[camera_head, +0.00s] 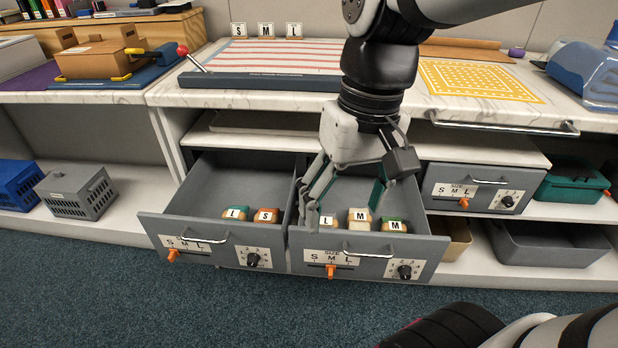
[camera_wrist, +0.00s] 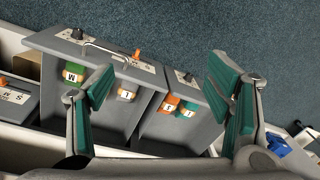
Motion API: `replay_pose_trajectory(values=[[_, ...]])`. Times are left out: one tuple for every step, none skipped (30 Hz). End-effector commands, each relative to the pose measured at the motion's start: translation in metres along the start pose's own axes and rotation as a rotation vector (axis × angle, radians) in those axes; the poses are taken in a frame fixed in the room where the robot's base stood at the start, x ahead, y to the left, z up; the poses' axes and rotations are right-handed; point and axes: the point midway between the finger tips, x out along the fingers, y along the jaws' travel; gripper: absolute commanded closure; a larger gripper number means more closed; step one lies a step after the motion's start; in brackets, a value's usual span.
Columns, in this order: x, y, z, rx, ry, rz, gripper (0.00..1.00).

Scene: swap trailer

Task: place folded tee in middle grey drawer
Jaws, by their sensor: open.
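The middle grey drawer (camera_head: 430,256) is pulled open. Inside are small folded tees: one marked L (camera_head: 328,222) at the left, a pale one marked M (camera_head: 359,219) and a green one marked M (camera_head: 393,225).
The left grey drawer (camera_head: 153,224) is also open, with tees marked L (camera_head: 235,213) and S (camera_head: 267,215). The right grey drawer (camera_head: 472,189) is closed. A marble counter (camera_head: 490,112) with a striped folding board (camera_head: 262,83) overhangs behind. Carpet in front is clear.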

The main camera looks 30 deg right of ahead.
Motion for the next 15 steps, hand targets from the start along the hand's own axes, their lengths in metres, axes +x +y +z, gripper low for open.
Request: replay_pose_trajectory(values=[[-0.004, -0.004, 0.02, -0.03, 0.008, 0.01, 0.28], [-0.005, -0.005, 0.031, -0.044, 0.01, 0.017, 0.28], [-0.006, -0.006, 0.045, -0.063, 0.009, 0.026, 0.28], [-0.006, -0.007, 0.055, -0.076, 0.01, 0.033, 0.28], [-0.006, -0.007, 0.065, -0.087, 0.01, 0.041, 0.28], [-0.006, -0.006, 0.076, -0.1, 0.01, 0.051, 0.28], [-0.005, -0.006, 0.083, -0.108, 0.01, 0.058, 0.28], [-0.005, -0.005, 0.09, -0.116, 0.011, 0.064, 0.28], [-0.004, -0.005, 0.097, -0.124, 0.011, 0.071, 0.28], [-0.003, -0.004, 0.102, -0.129, 0.011, 0.076, 0.28], [-0.003, -0.004, 0.106, -0.133, 0.011, 0.08, 0.28], [-0.002, -0.003, 0.11, -0.137, 0.011, 0.085, 0.28], [-0.002, -0.003, 0.112, -0.14, 0.011, 0.087, 0.28], [-0.001, -0.002, 0.114, -0.141, 0.011, 0.089, 0.28], [-0.001, -0.002, 0.115, -0.143, 0.01, 0.091, 0.28]])
